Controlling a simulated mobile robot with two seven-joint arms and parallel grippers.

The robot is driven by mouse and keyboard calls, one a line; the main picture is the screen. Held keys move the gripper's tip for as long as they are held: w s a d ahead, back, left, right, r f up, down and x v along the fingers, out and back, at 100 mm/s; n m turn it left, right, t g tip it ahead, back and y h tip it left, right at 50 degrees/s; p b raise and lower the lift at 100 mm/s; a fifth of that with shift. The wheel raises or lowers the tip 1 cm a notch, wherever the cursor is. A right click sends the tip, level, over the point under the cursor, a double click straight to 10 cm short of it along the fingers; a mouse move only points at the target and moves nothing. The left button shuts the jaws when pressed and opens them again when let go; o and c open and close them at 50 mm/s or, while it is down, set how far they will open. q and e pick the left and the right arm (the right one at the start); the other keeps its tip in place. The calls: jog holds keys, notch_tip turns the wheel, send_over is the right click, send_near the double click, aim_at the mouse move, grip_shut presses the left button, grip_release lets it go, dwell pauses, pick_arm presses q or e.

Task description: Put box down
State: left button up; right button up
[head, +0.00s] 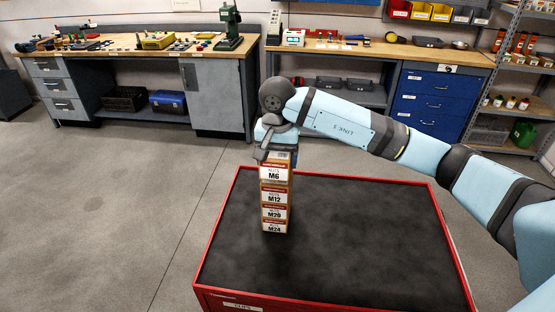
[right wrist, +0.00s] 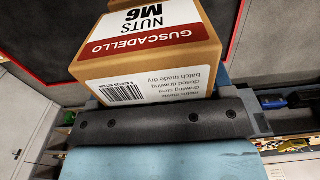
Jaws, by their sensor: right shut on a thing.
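My right gripper (head: 270,152) is shut on the top of the M6 nuts box (head: 275,173), a brown carton with a white and red label. The M6 box is upright at the top of a column, above the M12 box (head: 274,196), M20 box (head: 274,213) and M24 box (head: 274,227). I cannot tell whether it touches the M12 box. In the right wrist view the M6 box (right wrist: 150,50) shows its label and barcode beside a dark gripper part (right wrist: 155,121). My left gripper is not in view.
The stack stands on the black top of a red cabinet (head: 345,225), toward its left side. The top is clear to the right and in front. Behind, across the grey floor, are a cluttered workbench (head: 130,50), a blue drawer unit (head: 430,100) and shelves (head: 520,70).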

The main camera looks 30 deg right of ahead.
jog(key=shift+f, duration=0.8)
jog(key=o, duration=1.2)
jog(key=shift+r, duration=0.2)
notch_tip(320, 180, up, 12)
jog(key=b, duration=0.2)
jog(key=shift+b, duration=0.4)
jog(key=shift+s+f, duration=0.15)
